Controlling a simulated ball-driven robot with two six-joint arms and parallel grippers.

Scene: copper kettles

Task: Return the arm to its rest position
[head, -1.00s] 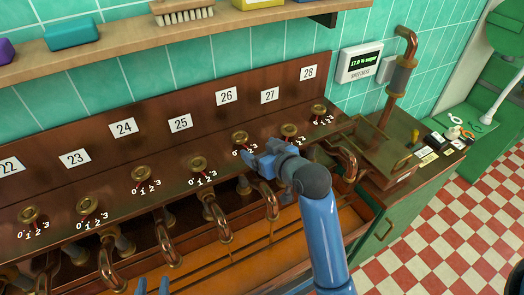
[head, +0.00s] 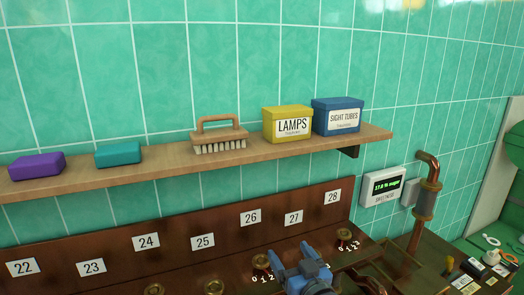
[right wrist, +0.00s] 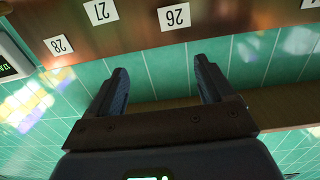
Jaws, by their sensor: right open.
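My right gripper (head: 292,253) is at the bottom edge of the head view, in front of the brown panel (head: 120,260) below the labels 26 and 27. Its two blue fingers point up and stand apart with nothing between them. In the right wrist view the open fingers (right wrist: 162,76) show empty against the green tiles. Most of my right arm is below the head view. My left gripper is not in view.
A wooden shelf (head: 180,158) holds a purple block (head: 37,166), a teal block (head: 119,155), a brush (head: 219,140), a yellow LAMPS box (head: 288,124) and a blue SIGHT TUBES box (head: 337,117). Brass knobs line the panel. A copper pipe (head: 421,215) stands at the right.

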